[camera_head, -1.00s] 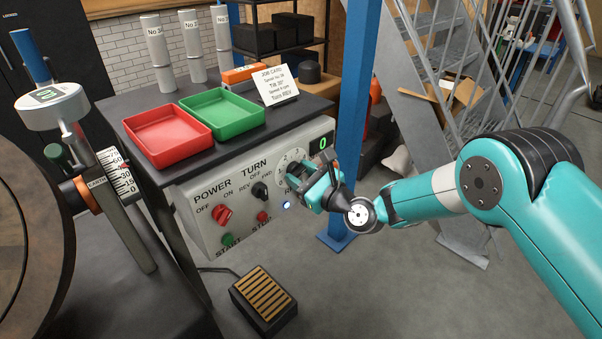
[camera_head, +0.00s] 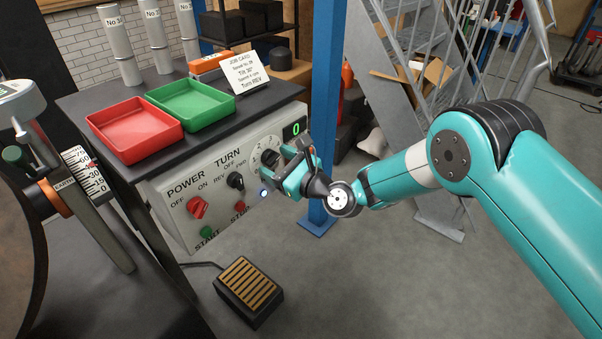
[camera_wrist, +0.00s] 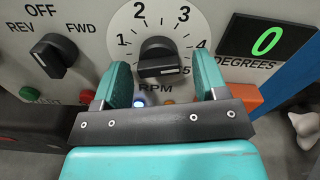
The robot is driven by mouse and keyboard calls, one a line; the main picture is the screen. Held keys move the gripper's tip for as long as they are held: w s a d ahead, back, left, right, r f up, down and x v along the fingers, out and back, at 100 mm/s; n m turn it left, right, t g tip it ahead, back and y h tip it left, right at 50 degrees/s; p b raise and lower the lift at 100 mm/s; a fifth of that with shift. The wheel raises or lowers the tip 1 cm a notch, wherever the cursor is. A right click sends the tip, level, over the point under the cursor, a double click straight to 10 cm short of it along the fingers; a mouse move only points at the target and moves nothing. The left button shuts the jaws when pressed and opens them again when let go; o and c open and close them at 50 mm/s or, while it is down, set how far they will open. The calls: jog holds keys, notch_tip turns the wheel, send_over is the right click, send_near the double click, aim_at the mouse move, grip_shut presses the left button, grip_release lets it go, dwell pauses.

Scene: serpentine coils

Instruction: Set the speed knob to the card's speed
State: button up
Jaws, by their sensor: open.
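The speed knob (camera_wrist: 160,58) is a black bar knob on a white RPM dial (camera_wrist: 160,22) numbered 1 to 5. A white line shows at the right of its front face; I cannot tell exactly which number it points to. My gripper (camera_wrist: 161,82) is open, its teal fingers on either side of the knob in the wrist view, with no clear contact. In the head view my gripper (camera_head: 290,172) is at the dial, partly hiding it. The job card (camera_head: 246,73) stands behind the panel and reads Turn REV; its speed figure is too small to read surely.
The control panel (camera_head: 168,203) also bears a red power knob (camera_head: 197,208), a turn knob (camera_head: 235,181) and start and stop buttons. The degrees display (camera_wrist: 267,40) shows 0. Red and green trays (camera_head: 135,129) sit on top. A blue post (camera_head: 327,90) stands right of the panel.

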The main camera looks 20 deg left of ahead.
jog(key=b+v, duration=1.2)
jog(key=v, duration=0.5)
